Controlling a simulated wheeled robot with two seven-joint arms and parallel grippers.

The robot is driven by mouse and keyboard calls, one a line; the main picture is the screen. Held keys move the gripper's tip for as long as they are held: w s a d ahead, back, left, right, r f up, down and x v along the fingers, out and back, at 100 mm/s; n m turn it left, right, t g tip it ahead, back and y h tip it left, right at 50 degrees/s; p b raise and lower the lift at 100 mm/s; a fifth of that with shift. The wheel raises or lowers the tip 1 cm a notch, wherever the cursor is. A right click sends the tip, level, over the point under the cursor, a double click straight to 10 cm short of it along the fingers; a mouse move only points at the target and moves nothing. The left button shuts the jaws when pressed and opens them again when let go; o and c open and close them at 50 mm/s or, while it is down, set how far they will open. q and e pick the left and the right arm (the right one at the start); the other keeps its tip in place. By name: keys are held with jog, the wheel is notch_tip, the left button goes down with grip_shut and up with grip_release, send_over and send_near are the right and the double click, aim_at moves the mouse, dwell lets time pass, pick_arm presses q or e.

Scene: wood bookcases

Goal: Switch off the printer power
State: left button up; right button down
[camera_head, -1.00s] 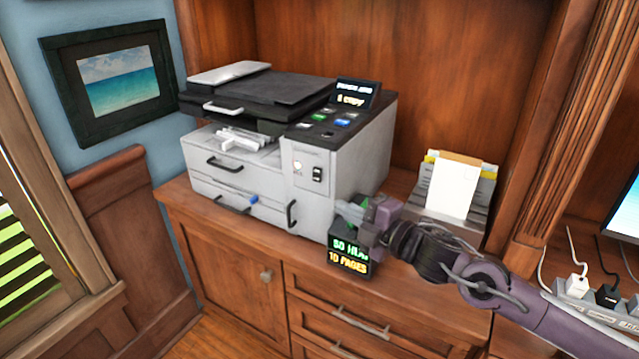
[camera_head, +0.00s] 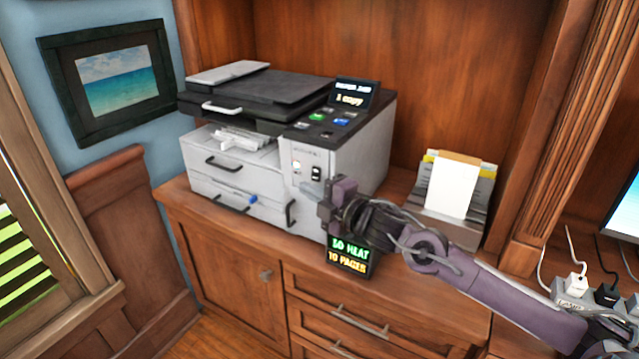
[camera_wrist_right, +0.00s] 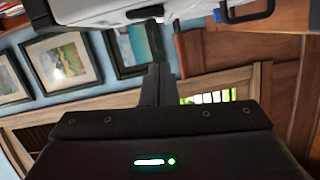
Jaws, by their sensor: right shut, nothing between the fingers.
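The grey-and-black printer (camera_head: 350,150) stands on the wooden cabinet, and its light body fills the top of the right wrist view (camera_wrist_right: 90,10). A black rocker switch (camera_head: 316,173) sits on its front panel, with a small pale light (camera_head: 297,167) to its left. My right gripper (camera_head: 308,189) is shut and empty, just below and in front of the switch. I cannot tell whether it touches the panel. Its dark fingers (camera_wrist_right: 157,85) point up at the printer in the right wrist view. My left gripper is not in view.
A small display (camera_head: 350,256) with green and yellow text stands below my right wrist. A paper holder (camera_head: 465,215) is to the right, and a power strip with plugs (camera_head: 572,290) farther right. Printer drawer handles (camera_head: 290,213) stick out near my gripper.

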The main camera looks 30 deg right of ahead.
aim_at(316, 174)
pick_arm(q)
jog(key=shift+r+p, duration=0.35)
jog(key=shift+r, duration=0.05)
pick_arm(e)
jog(key=d, duration=0.1)
jog(key=w+d, duration=0.2)
jog(key=shift+w+d+f, duration=0.1)
jog(key=shift+d+f, duration=0.05)
jog(key=shift+f, duration=0.15)
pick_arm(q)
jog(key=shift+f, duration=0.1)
